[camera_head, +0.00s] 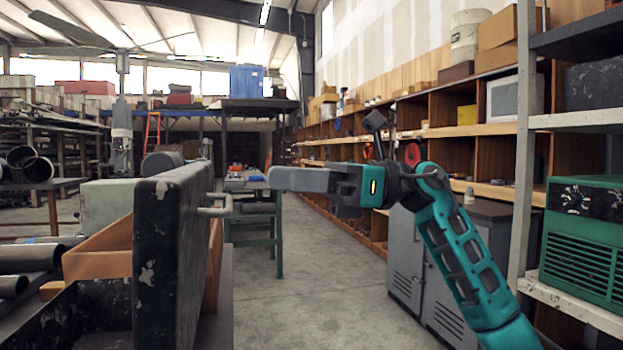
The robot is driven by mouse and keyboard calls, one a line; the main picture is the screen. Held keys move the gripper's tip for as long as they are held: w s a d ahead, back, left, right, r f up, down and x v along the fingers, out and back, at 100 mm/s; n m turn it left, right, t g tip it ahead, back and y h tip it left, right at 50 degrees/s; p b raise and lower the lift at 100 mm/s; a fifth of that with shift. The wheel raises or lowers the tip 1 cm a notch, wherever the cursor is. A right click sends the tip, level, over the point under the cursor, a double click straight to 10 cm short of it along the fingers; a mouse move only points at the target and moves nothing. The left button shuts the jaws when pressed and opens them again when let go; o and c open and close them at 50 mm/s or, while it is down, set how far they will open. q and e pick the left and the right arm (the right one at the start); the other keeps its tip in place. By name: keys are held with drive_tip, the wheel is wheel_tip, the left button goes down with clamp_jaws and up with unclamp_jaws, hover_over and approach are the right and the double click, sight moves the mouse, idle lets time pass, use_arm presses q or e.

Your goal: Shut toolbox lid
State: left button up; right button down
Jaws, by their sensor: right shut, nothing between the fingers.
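The toolbox is a worn black metal box at the lower left, with its dark rim (60,318) low in the picture. Its lid (160,262) appears to stand open and upright, a thick black slab with chipped paint. A pale handle (217,204) sticks out from the lid's right face. My right gripper (276,179) is shut and empty, pointing left. It appears to the right of the lid and slightly above the handle, apart from both in the picture. The depth between them is hard to tell. My left gripper is not in view.
A wooden tray (100,252) and dark pipes (25,258) lie at the left. A green table (255,212) stands behind the lid. Grey cabinets (405,255) and a shelf with a green machine (582,245) stand at the right. The floor (310,290) between is clear.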

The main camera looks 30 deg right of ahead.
sight(198, 172)
drive_tip(key=x, duration=0.8)
drive_tip(key=shift+r, duration=0.1)
